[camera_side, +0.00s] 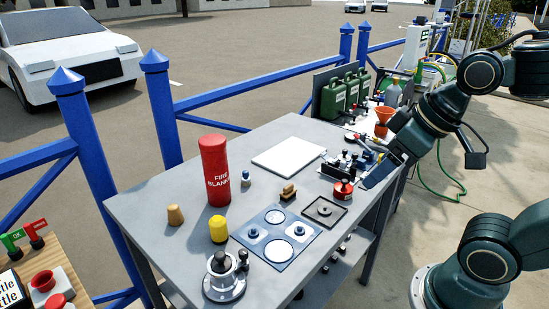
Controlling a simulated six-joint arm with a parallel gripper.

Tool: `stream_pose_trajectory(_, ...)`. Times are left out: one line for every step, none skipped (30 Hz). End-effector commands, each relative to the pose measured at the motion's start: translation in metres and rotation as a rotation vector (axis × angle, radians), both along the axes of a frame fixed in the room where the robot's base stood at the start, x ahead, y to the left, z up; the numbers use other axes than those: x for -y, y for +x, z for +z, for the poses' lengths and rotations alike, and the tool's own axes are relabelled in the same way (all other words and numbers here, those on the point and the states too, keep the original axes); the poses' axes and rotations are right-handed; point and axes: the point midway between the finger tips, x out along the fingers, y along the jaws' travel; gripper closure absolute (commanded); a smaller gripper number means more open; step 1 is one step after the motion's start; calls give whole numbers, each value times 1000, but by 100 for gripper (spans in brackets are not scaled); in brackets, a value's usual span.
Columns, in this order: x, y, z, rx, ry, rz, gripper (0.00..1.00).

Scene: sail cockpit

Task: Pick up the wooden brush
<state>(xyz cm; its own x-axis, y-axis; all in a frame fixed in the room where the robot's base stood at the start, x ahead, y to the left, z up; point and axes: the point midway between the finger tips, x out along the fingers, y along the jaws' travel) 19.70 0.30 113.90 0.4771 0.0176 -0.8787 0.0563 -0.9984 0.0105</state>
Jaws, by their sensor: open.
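The small wooden brush (288,194) lies on the grey table (150,210), near its middle. It has a tan body with a dark part on it. My gripper (364,166) is at the right side of the table, to the right of the brush and well apart from it. Its jaws are open, and I see nothing held between them. The jaws are small and partly mixed with dark items behind them.
A red fire blanket cylinder (215,172), yellow cylinder (218,229) and tan peg (175,215) stand left of the brush. A white board (288,157) lies behind it. A blue plate with discs (276,236) lies in front. Green canisters (333,99) stand at the back.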

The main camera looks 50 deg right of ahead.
Motion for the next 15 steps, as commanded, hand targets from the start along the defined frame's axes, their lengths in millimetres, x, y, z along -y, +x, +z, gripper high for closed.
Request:
stream_pose_trajectory(-1,7,-4,-3,-2,15,28)
stream_pose_trajectory(-1,11,-6,-3,-3,29,28)
stream_pose_trajectory(-3,18,-8,-1,-3,49,28)
stream_pose_trajectory(-3,23,-11,1,-3,64,28)
stream_pose_trajectory(-4,28,-13,3,-3,79,28)
stream_pose_trajectory(-6,36,-17,7,0,102,28)
stream_pose_trajectory(-7,41,-20,10,1,117,28)
stream_pose_trajectory(-8,47,-22,14,3,134,28)
stream_pose_trajectory(-9,54,-26,20,8,155,28)
stream_pose_trajectory(-10,59,-29,26,11,169,28)
stream_pose_trajectory(-11,65,-32,30,16,184,28)
stream_pose_trajectory(-12,72,-36,37,22,203,28)
stream_pose_trajectory(-12,77,-39,43,27,217,28)
stream_pose_trajectory(-13,81,-42,49,32,229,28)
stream_pose_trajectory(-14,88,-47,57,41,245,28)
